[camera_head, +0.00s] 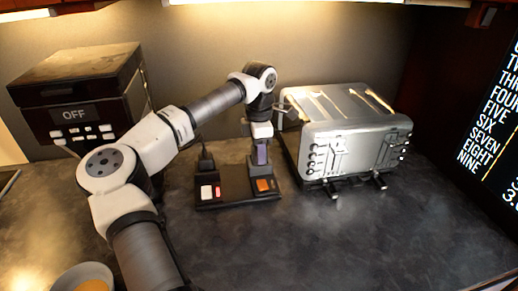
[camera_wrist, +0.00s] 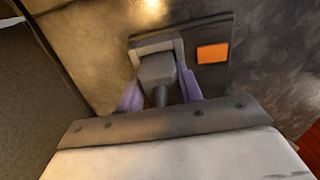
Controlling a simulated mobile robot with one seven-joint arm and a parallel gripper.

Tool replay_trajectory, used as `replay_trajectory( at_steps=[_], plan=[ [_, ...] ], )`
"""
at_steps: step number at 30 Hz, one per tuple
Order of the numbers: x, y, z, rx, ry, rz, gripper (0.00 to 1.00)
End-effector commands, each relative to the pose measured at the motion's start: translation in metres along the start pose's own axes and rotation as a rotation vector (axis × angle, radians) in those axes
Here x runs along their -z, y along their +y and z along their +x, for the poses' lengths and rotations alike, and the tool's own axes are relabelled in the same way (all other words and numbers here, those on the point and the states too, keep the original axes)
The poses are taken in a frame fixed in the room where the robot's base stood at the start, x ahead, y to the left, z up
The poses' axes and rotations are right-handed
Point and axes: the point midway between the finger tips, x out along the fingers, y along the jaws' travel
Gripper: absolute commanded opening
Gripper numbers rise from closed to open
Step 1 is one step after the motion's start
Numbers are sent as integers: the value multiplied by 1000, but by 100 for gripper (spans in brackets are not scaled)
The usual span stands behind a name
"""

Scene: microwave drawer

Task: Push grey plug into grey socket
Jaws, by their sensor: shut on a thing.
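My gripper (camera_head: 261,160) points down over the right part of a dark socket board (camera_head: 235,188). Its purple fingers are shut on the grey plug (camera_wrist: 158,72), one finger on each side, in the wrist view. The plug's body lies over the light grey frame of the grey socket (camera_wrist: 139,48), which shows around the plug's far side. In the head view the grey socket (camera_head: 265,186) is right under my fingertips, and the plug is mostly hidden by them. I cannot tell how deep the plug sits in the socket.
An orange switch (camera_head: 263,185) is beside the grey socket. A black plug (camera_head: 206,160) stands at the board's left, near a red and white switch (camera_head: 207,192). A silver toaster (camera_head: 350,130) is close on the right. A black box marked OFF (camera_head: 75,114) stands left.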

Motion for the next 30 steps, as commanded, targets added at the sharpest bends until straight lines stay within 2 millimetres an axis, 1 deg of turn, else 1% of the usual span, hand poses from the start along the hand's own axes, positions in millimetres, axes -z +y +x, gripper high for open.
replay_trajectory(
  at_steps=[5,6,11,12,20,23,26,29,30],
  plan=[
    [0,0,5,0,0,0,13],
    [0,0,5,0,0,0,38],
    [0,0,5,0,0,0,59],
    [0,0,5,0,1,0,61],
    [0,0,5,1,1,1,61],
    [0,0,-2,-2,1,0,61],
    [0,0,-16,-3,1,-1,61],
    [0,1,-37,-4,1,-3,61],
    [0,1,-47,-6,0,-2,61]
  ],
)
